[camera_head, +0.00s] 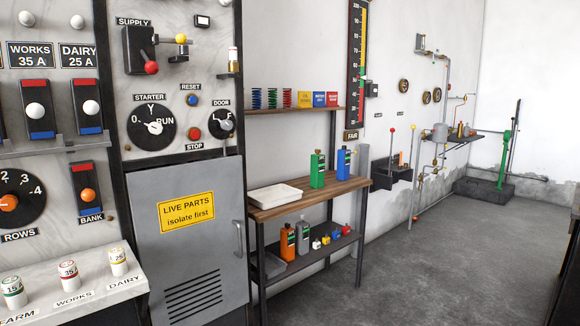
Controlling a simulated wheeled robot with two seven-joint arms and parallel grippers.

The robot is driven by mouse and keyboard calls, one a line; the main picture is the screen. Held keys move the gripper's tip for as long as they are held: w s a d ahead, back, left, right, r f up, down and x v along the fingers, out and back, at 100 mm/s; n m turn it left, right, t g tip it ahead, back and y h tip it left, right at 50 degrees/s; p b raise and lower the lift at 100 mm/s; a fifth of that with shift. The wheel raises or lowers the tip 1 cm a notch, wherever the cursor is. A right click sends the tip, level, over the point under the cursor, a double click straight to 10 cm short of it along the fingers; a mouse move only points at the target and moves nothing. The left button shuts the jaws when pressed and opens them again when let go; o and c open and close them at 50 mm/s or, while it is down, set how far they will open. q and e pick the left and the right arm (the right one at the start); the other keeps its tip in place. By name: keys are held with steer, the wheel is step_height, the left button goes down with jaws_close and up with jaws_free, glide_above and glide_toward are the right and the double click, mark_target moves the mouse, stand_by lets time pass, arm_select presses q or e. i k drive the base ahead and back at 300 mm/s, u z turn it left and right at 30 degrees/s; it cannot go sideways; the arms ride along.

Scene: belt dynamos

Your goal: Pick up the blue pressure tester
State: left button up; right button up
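A blue upright box-shaped device (343,163) with a dark top fitting stands at the right end of a wooden bench top (280,207). It appears to be the blue pressure tester; its label is too small to read. A similar green device (317,171) stands close to its left. Neither of my grippers is in view, and nothing is seen touching the blue device.
A white tray (275,196) lies on the bench's left part. The lower shelf (318,249) holds an orange device (287,243), a grey one (303,237) and several small blocks. A grey cabinet (190,240) stands left of the bench. The floor (440,260) to the right is open.

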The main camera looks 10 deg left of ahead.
mark_target(343, 157)
steer(key=z, duration=0.3)
steer(key=i, duration=3.3)
steer(key=z, duration=2.5)
steer(key=i, duration=0.95)
steer(key=u, duration=3.45)
